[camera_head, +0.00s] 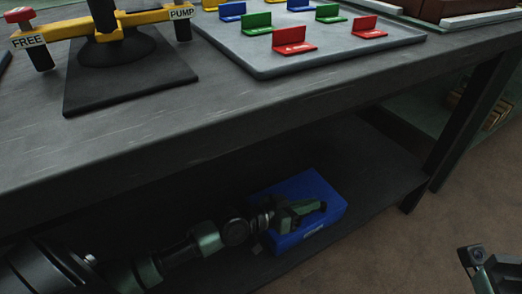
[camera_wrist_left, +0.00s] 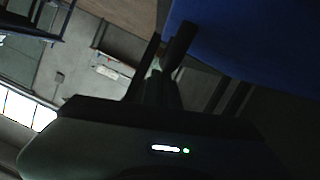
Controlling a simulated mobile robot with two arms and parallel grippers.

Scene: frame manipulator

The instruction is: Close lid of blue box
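The blue box (camera_head: 322,183) sits on the lower shelf under the workbench, with a pale label on its front side. Its top looks flat and blue; my left gripper covers part of it, and I cannot tell whether the lid is fully shut. My left gripper (camera_head: 322,206) is over the front part of the box top, pointing right. In the left wrist view the two dark fingers are close together beside a large blue surface (camera_wrist_left: 255,40) of the box. Contact is unclear. Only part of my right arm shows at the lower right; its fingers are out of view.
The workbench top (camera_head: 150,140) overhangs the shelf. On it are a grey tray (camera_head: 275,68) with red, green and blue pieces and a yellow-black device (camera_head: 118,50) marked FREE and PUMP. A bench leg (camera_head: 470,125) stands right of the box. Brown floor lies beyond.

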